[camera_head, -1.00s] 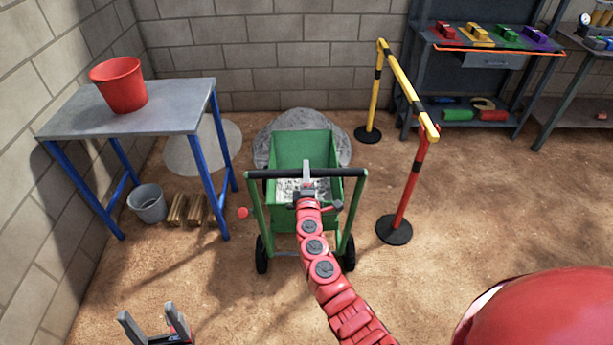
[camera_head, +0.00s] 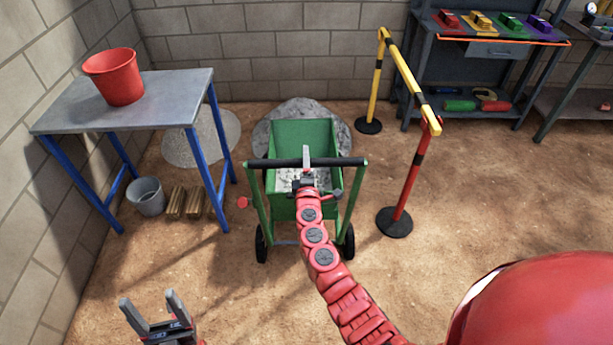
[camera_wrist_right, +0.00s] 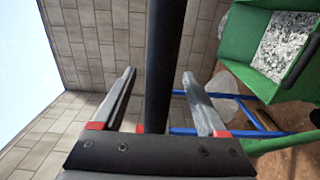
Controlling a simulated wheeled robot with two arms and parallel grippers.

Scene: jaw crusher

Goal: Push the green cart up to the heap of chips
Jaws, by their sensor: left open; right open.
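The green cart (camera_head: 301,209) stands upright on its wheels in the middle of the head view, with grey material in its tray. The grey heap of chips (camera_head: 336,128) lies just beyond its far end and shows at both sides of it. I cannot tell whether they touch. My right gripper (camera_head: 306,160) is at the middle of the cart's black handle bar (camera_head: 268,163). In the right wrist view the bar (camera_wrist_right: 165,60) runs between the open fingers of this gripper (camera_wrist_right: 158,73), not clamped. My left gripper (camera_head: 149,299) is open and empty at the lower left.
A table (camera_head: 150,113) with a red bucket (camera_head: 114,76) stands left. A yellow and red barrier (camera_head: 405,80) stands close right of the cart. A red ball-like thing (camera_head: 243,202) is beside the cart.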

